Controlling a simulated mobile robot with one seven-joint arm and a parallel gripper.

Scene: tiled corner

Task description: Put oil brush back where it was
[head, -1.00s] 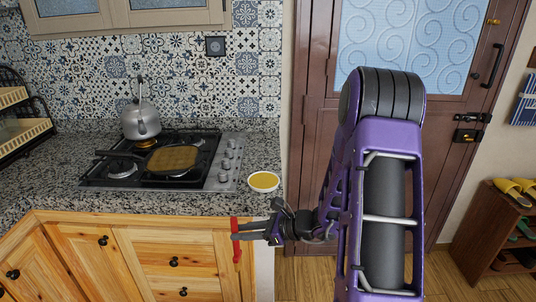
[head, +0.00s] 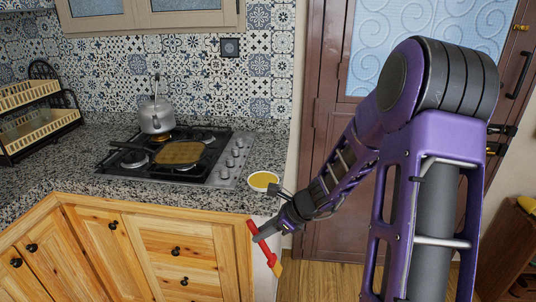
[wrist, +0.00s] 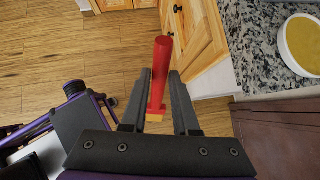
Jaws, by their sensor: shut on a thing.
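The oil brush (head: 262,246) has a red handle and a yellowish lower end. My gripper (head: 262,237) is shut on it, in front of the counter's right end and below the countertop. In the wrist view the brush (wrist: 161,68) stands between the two fingers of my gripper (wrist: 160,80), its red handle pointing away and its yellow end near the palm. A white bowl of yellow oil (head: 263,181) sits on the counter's right front corner. The bowl (wrist: 300,44) also shows at the wrist view's upper right. The brush is apart from the bowl.
A gas stove (head: 215,164) holds a dark pan (head: 179,154) with food and a grey kettle (head: 156,117). A two-tier rack (head: 38,128) stands at the left. Wooden cabinets (head: 180,235) lie under the granite counter. A brown door (head: 325,160) is behind my arm.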

